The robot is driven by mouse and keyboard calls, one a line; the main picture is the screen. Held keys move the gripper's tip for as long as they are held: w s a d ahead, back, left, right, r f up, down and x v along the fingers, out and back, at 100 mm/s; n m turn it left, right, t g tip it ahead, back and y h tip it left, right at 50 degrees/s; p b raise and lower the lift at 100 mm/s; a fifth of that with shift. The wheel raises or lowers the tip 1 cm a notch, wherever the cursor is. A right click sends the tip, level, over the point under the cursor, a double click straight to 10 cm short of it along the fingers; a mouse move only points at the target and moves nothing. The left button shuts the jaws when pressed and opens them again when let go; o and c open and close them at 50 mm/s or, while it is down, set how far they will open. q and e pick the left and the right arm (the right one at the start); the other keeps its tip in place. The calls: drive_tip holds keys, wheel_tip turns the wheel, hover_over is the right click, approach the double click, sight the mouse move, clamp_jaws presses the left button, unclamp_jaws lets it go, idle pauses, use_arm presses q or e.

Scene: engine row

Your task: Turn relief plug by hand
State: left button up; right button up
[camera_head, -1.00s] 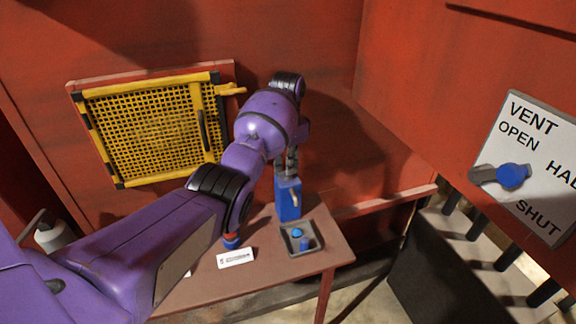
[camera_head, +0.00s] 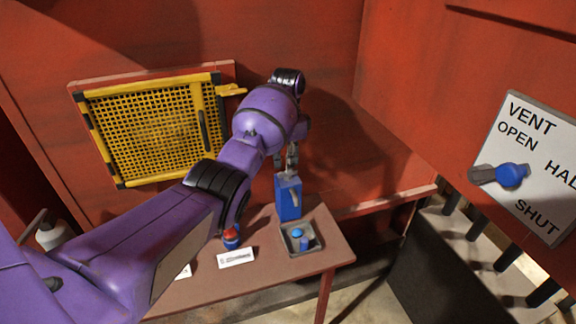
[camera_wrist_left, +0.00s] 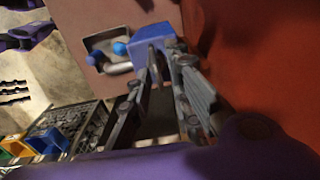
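A blue box (camera_head: 284,204) stands on the table, with a pale lever-like part on its front; it also shows in the left wrist view (camera_wrist_left: 148,39). I cannot make out for sure which part is the relief plug. My left gripper (camera_head: 291,160) points down just above the top of the box. In the left wrist view the fingers (camera_wrist_left: 158,75) are spread apart, with the box top just beyond their tips. A grey part shows near the tips, but I cannot tell if they touch it. My right gripper is not in view.
A grey tray (camera_head: 286,246) with small blue pieces is in front of the box. A red-topped blue item (camera_head: 231,238) and a white label card (camera_head: 236,258) lie left. A yellow mesh panel (camera_head: 150,135) and a vent plate (camera_head: 530,150) with blue knob are on the walls.

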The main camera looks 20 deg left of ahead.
use_arm(q)
drive_tip(key=shift+s+f, duration=0.15)
drive_tip(key=shift+f, duration=0.25)
wheel_tip(320, 180, up, 12)
idle(0.4)
drive_tip(key=shift+r, duration=0.1)
